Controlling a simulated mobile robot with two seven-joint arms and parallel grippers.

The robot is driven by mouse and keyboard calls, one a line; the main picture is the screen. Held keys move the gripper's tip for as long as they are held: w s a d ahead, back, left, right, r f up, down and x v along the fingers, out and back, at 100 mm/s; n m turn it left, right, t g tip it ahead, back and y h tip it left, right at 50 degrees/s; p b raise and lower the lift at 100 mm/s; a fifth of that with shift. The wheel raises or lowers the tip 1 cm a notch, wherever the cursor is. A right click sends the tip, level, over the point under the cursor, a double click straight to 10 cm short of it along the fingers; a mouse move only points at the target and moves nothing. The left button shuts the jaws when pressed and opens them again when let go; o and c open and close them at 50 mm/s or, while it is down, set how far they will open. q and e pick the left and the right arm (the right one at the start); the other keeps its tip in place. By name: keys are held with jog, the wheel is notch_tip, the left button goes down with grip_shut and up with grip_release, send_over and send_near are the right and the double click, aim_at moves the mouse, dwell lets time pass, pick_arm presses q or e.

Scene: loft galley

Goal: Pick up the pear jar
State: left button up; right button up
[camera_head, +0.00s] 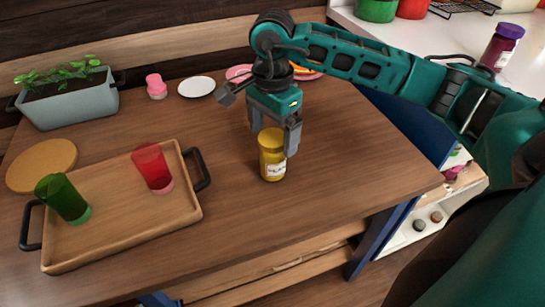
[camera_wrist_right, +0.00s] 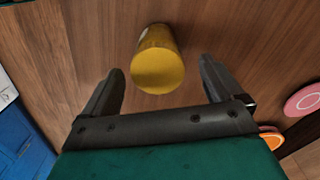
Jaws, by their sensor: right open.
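The pear jar (camera_head: 271,160) is yellow with a yellow lid and a pale label, and stands upright on the wooden table. In the right wrist view the jar (camera_wrist_right: 157,58) shows lid-first, ahead of the space between the fingers. My right gripper (camera_head: 279,138) points down at the jar from above in the head view; its near finger shows just beside the lid. In the wrist view both fingers of the right gripper (camera_wrist_right: 160,85) are spread apart with nothing between them. My left gripper is not in view.
A wooden tray (camera_head: 125,243) with a green cup (camera_head: 62,198) and a red cup (camera_head: 152,166) lies left. A grey planter (camera_head: 70,104), pink shaker (camera_head: 156,86) and white plate (camera_head: 196,87) stand behind. The table right of the jar is clear.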

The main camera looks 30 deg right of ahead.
aim_at(273, 157)
notch_tip(273, 157, down, 3)
jog(key=shift+s+a+r, duration=0.1)
jog(key=shift+s, duration=0.05)
jog(key=shift+f, duration=0.4)
jog(key=c, duration=1.4)
jog(key=shift+r, duration=0.1)
